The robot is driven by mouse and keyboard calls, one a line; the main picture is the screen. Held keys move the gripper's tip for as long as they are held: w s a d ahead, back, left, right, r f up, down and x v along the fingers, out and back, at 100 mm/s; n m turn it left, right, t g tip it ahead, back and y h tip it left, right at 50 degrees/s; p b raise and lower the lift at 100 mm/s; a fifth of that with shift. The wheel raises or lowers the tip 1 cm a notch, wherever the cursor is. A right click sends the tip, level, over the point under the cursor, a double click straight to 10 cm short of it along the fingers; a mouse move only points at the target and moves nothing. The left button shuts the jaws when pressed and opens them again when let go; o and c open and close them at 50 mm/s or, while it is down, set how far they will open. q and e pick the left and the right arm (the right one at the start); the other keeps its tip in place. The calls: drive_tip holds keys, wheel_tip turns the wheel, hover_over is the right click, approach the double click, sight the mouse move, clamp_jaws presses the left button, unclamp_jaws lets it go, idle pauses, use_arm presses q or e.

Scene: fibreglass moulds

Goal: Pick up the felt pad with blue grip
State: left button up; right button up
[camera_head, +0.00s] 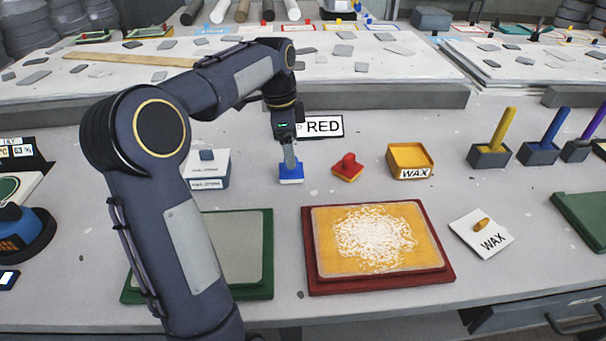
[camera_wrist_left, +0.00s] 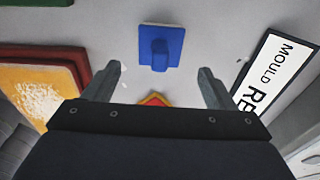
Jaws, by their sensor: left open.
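The felt pad with blue grip (camera_head: 291,174) sits flat on the bench, behind the gap between the two moulds. In the left wrist view the blue grip (camera_wrist_left: 160,50) stands on a blue square pad with a pale edge. My left gripper (camera_head: 290,152) points down right above it in the head view. In the left wrist view its two fingers (camera_wrist_left: 161,74) are spread and empty, and the blue grip lies just beyond the fingertips, centred between them. I cannot tell the exact gap. My right gripper is in neither view.
A red-gripped pad (camera_head: 347,168) sits close on the right. A yellow wax tub (camera_head: 410,160), a white box (camera_head: 208,170) and the RED sign (camera_head: 324,127) stand around. The red-framed mould (camera_head: 380,287) and green-framed mould (camera_head: 256,289) lie in front.

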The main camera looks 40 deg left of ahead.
sight(286, 175)
use_arm(q)
drive_tip(key=f, duration=0.2)
drive_tip(key=f+b, duration=0.1)
drive_tip(key=f, duration=0.3)
drive_tip(key=shift+w+d+f, duration=0.1)
drive_tip(key=shift+w+d, duration=0.05)
drive_tip(key=shift+d, duration=0.1)
drive_tip(key=c, duration=1.1)
